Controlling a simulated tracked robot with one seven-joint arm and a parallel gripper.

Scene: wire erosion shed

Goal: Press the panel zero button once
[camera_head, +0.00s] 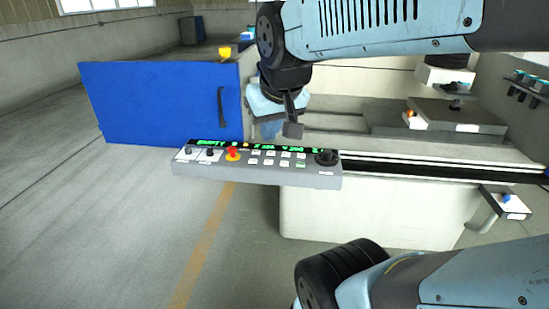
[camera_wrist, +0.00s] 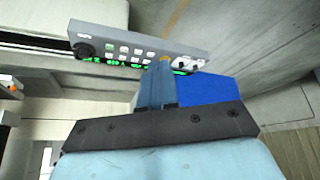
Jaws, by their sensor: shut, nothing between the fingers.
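The control panel (camera_head: 256,174) is a grey console with a green readout along its back edge, white buttons, a red knob on a yellow base (camera_head: 233,153) and a black dial (camera_head: 326,157). Which button is the zero button cannot be read. My gripper (camera_head: 293,130) is shut and empty, above and behind the panel's right half in the head view. In the wrist view my gripper's fingers (camera_wrist: 158,75) overlap the panel (camera_wrist: 150,40) near its readout and hide the red knob. Whether they touch the panel cannot be told.
A blue door (camera_head: 150,105) with a dark handle stands open behind the panel at left. The pale machine body (camera_head: 370,215) and a dark rail (camera_head: 430,170) lie to the right. A grey block (camera_head: 455,113) sits on the machine bed. The floor at left is clear.

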